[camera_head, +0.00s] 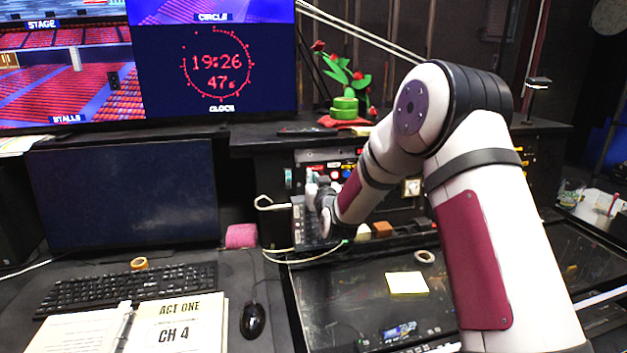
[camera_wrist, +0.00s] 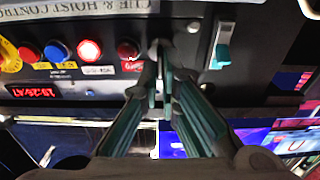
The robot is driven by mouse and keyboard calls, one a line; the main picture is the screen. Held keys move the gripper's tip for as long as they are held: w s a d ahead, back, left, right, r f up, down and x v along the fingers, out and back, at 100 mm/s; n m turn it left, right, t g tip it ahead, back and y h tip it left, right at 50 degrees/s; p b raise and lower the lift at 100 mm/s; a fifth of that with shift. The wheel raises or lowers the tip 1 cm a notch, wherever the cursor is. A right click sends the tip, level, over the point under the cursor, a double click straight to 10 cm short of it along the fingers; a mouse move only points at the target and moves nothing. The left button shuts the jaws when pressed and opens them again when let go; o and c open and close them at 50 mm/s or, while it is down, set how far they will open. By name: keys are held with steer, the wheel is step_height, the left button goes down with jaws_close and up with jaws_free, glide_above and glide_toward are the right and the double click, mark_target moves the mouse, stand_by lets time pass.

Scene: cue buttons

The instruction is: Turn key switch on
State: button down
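The black control panel (camera_wrist: 275,62) faces me in the wrist view, with a row of controls. The key switch (camera_wrist: 160,46) is a small grey round part right of the dark red button (camera_wrist: 128,48). My gripper (camera_wrist: 161,78) has its two green fingers close together over it, only a narrow gap between the tips. The tips appear shut on the key, which they mostly hide; its turn angle cannot be told. In the head view my gripper (camera_head: 322,205) reaches the panel's left part and is partly hidden by my arm.
A teal lever switch (camera_wrist: 221,52) sits close right of the fingers. A lit red button (camera_wrist: 88,50), a blue button (camera_wrist: 57,51) and a red digit display (camera_wrist: 34,91) lie left. In the head view a monitor (camera_head: 125,195) and a tape roll (camera_head: 425,256) are nearby.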

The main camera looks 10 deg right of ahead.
steer(key=shift+m, duration=0.3)
steer(key=m+h+b, duration=0.1)
steer(key=m, duration=0.4)
steer(key=shift+d, duration=0.15)
steer(key=m+b, duration=0.1)
steer(key=m, duration=0.2)
steer(key=m+h+b, duration=0.1)
steer(key=m, duration=0.2)
steer(key=shift+d+f+g, duration=0.15)
steer(key=shift+g, duration=0.25)
steer(key=m+b, duration=0.1)
steer(key=m, duration=0.3)
steer(key=shift+f+m+g, duration=0.15)
steer(key=shift+m+g, duration=0.15)
steer(key=shift+m+h+b, duration=0.3)
steer(key=shift+m, duration=1.3)
steer(key=shift+s+f+g, duration=0.1)
steer(key=shift+g, duration=0.2)
steer(key=c, duration=1.8)
jaws_free()
